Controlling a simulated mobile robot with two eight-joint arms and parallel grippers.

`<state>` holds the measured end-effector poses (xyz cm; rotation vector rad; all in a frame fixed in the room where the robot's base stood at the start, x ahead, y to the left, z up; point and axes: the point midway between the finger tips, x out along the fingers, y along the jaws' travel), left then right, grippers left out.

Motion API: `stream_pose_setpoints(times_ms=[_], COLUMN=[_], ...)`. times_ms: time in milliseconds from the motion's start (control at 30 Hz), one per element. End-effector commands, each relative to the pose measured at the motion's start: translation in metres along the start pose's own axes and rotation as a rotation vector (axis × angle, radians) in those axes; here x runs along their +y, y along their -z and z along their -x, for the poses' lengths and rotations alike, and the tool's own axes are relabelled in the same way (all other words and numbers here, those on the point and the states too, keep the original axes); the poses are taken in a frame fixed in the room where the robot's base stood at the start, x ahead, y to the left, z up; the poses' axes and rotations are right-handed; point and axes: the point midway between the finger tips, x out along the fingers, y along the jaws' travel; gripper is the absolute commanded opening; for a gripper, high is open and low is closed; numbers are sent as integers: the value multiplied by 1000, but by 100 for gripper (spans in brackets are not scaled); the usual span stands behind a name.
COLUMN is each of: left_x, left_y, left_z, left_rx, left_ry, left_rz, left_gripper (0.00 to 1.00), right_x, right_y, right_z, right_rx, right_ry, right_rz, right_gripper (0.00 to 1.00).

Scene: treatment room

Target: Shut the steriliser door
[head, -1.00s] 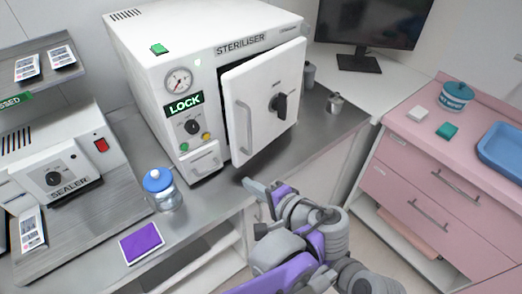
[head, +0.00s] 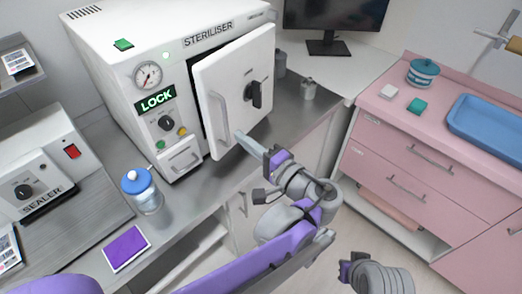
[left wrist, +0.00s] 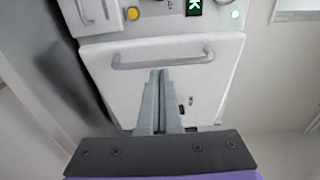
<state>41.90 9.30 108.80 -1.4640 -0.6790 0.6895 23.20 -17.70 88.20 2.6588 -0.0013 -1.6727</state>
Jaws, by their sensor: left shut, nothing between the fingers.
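The white steriliser (head: 125,75) stands on the metal counter. Its door (head: 235,75) is ajar, with a dark gap along its left edge. The door carries a vertical bar handle (head: 219,118) and a black knob (head: 253,93). My left gripper (head: 247,146) is shut and empty, its tips near the door's lower edge, right of the handle. In the left wrist view, the shut fingers (left wrist: 158,75) point at the door face (left wrist: 205,75), just below the handle (left wrist: 165,55). I cannot tell whether they touch. Part of my right gripper (head: 347,270) shows at the bottom; its fingers are unclear.
A blue-lidded jar (head: 141,190) and a purple pad (head: 126,248) lie on the counter left of my left arm. A sealer (head: 40,165) stands at the left. A small metal canister (head: 308,90) stands right of the door. Pink drawers (head: 400,165) are at the right.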

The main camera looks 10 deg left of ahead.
Motion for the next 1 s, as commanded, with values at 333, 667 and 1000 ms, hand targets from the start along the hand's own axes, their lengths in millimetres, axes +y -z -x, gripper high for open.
stream_pose_setpoints(times_ms=[333,667,1000], left_x=[0,0,-1], left_y=[0,0,-21], left_z=[-31,-32,-81], left_rx=[0,0,-3], left_ry=[0,-1,0], left_rz=[-1,-1,-1], left_gripper=[0,0,0], right_x=[0,0,0], right_y=[2,2,8], right_z=[2,3,10], right_rx=[2,2,5], right_ry=[1,1,1], right_rz=[0,0,0], right_gripper=[0,0,0])
